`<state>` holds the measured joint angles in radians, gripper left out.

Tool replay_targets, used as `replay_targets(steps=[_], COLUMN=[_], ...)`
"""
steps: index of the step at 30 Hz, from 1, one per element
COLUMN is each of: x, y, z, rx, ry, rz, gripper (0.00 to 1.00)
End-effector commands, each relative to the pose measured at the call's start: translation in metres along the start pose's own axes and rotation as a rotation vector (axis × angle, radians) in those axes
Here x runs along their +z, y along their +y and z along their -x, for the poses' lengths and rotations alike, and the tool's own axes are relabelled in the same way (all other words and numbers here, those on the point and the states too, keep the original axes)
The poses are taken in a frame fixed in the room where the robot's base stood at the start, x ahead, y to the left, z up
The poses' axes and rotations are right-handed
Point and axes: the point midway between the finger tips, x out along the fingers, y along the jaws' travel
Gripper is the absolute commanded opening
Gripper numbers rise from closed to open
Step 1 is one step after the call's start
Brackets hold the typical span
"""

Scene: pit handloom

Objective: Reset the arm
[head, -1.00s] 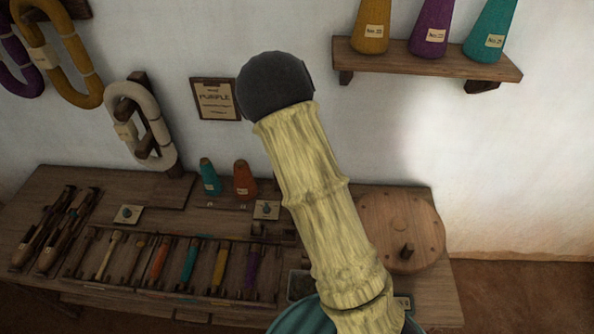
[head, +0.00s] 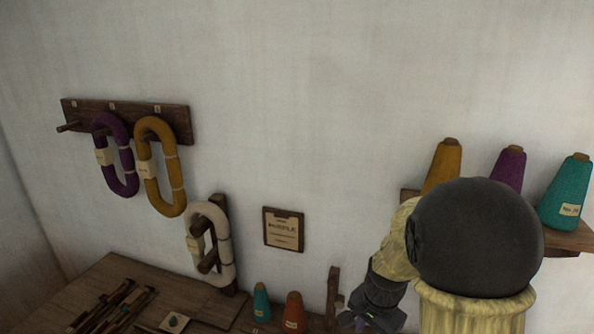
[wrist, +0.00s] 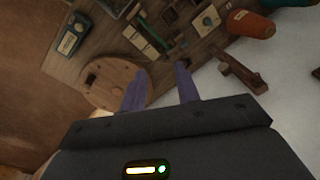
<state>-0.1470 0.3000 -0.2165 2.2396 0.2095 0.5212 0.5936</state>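My gripper (head: 358,318) hangs at the lower middle of the head view, partly cut off by the bottom edge. My pale, wood-textured arm bends at a dark round joint at the lower right and comes down to it. In the wrist view my gripper (wrist: 160,83) shows two purple fingers apart, with nothing held between them. They appear above the wooden bench (wrist: 205,62), beside a round wooden disc (wrist: 102,72). How high they are above the bench I cannot tell.
Teal (head: 261,303) and orange (head: 294,312) cones stand near a wooden post (head: 333,292). Purple (head: 127,170), yellow (head: 172,175) and white (head: 222,232) skeins hang on the left. A wall shelf (head: 570,238) holds cones behind my arm. A framed sign (head: 283,229) hangs mid-wall.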

Motion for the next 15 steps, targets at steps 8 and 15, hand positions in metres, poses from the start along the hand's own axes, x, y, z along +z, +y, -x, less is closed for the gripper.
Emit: replay_targets(steps=[8,15], x=[0.052,0.064], y=[0.047,0.058], z=[0.052,0.056], rx=[-0.03,-0.022], ry=[0.109,0.142], rz=[0.665,0.839], gripper=[0.32,0.32])
